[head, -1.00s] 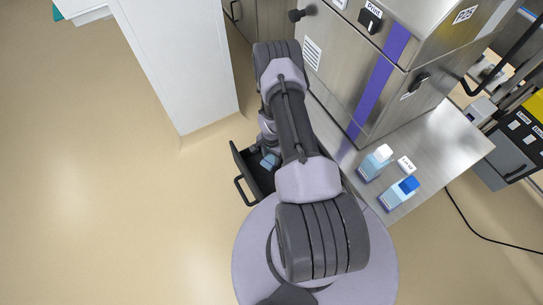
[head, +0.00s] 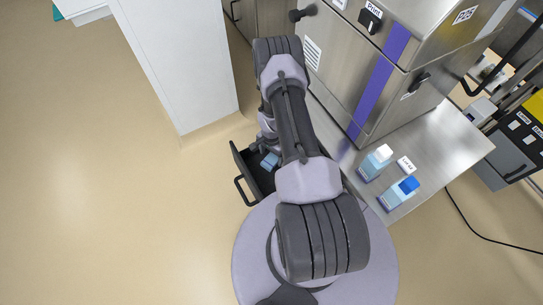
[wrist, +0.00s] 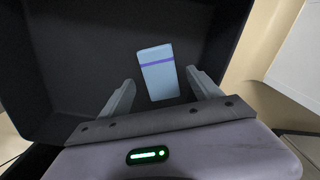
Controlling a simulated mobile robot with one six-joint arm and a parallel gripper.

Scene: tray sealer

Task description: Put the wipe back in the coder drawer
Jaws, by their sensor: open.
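The wipe is a light blue folded pad (wrist: 158,76) with a purple stripe. In the wrist view it lies on the dark floor of the open coder drawer (wrist: 75,50), just beyond and between my fingertips. My gripper (wrist: 159,88) is open, with a finger on either side and clear space to the wipe. In the head view the drawer (head: 237,163) is pulled out beneath the machine, and a small blue piece of the wipe (head: 270,161) shows inside it. My arm hides most of the drawer and the gripper there.
A white column (head: 180,60) stands left of the drawer. The floor at left is clear.

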